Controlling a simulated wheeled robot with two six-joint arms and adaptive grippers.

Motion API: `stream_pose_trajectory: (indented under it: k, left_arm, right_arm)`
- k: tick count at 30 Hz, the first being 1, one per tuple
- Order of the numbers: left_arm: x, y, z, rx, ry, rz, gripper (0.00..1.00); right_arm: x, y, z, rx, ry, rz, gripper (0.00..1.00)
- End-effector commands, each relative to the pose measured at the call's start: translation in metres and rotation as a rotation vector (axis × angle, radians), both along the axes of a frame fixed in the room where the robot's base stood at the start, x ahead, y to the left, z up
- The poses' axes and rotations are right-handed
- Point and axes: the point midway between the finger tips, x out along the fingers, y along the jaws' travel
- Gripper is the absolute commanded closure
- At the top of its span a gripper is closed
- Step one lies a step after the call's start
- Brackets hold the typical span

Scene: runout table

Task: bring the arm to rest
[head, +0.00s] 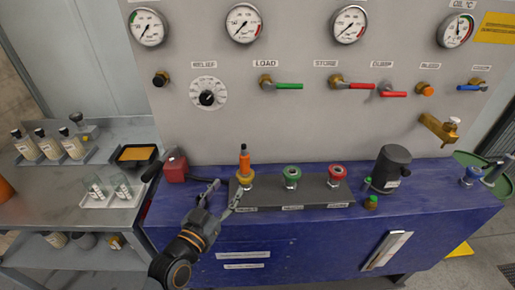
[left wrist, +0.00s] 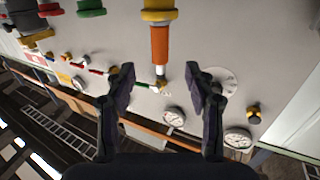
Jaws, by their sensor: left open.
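My left arm comes in from the bottom left in the head view. Its gripper (head: 228,187) is open, with spread fingers close in front of the yellow-ringed socket at the left end of the grey manifold block (head: 265,193). An orange plug or hose end (head: 244,165) stands upright in that socket. In the left wrist view the gripper (left wrist: 160,75) is also open, and the orange piece (left wrist: 160,44) shows beyond and between the fingers, with no visible contact. My right gripper is not in view.
Green (head: 291,172) and red (head: 337,170) couplings stand on the same block. A dark cylinder (head: 391,165) stands to the right on the blue bench (head: 330,235). A red box (head: 175,168) is left of the gripper. Valves and gauges line the panel behind. A side table with bottles (head: 48,145) is at left.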

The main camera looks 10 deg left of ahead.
Motion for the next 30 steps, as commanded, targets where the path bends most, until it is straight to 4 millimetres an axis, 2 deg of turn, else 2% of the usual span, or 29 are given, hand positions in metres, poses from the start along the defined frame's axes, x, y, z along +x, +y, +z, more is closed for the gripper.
stream_pose_trajectory:
  k: [4,5,8,9,12,15,19,24,25,30]
  left_arm:
    - [-0.001,-0.003,-0.01,0.014,0.048,-0.015,0.46]
    - [-0.002,-0.005,-0.017,0.025,0.086,-0.026,0.46]
    - [-0.013,-0.011,-0.058,0.076,0.295,-0.063,0.46]
    - [-0.021,-0.01,-0.077,0.099,0.395,-0.069,0.46]
    - [-0.045,-0.002,-0.113,0.142,0.611,-0.058,0.46]
    - [-0.068,0.009,-0.138,0.172,0.783,-0.026,0.46]
    - [-0.101,0.027,-0.161,0.203,0.981,0.035,0.46]
    - [-0.147,0.051,-0.178,0.232,1.221,0.145,0.46]
    - [-0.151,0.054,-0.184,0.234,1.251,0.16,0.46]
    - [-0.138,0.06,-0.25,0.229,1.272,0.158,0.46]
  right_arm:
    - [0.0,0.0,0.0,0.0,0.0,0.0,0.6]
    - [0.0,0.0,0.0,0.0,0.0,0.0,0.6]
    - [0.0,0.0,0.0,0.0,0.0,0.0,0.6]
    - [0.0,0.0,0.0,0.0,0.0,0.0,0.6]
    - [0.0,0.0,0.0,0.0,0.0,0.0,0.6]
    - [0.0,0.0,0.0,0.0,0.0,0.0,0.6]
    - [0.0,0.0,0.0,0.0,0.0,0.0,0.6]
    - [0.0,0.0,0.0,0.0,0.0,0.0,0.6]
    - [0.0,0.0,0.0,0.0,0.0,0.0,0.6]
    - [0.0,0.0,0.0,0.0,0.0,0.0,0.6]
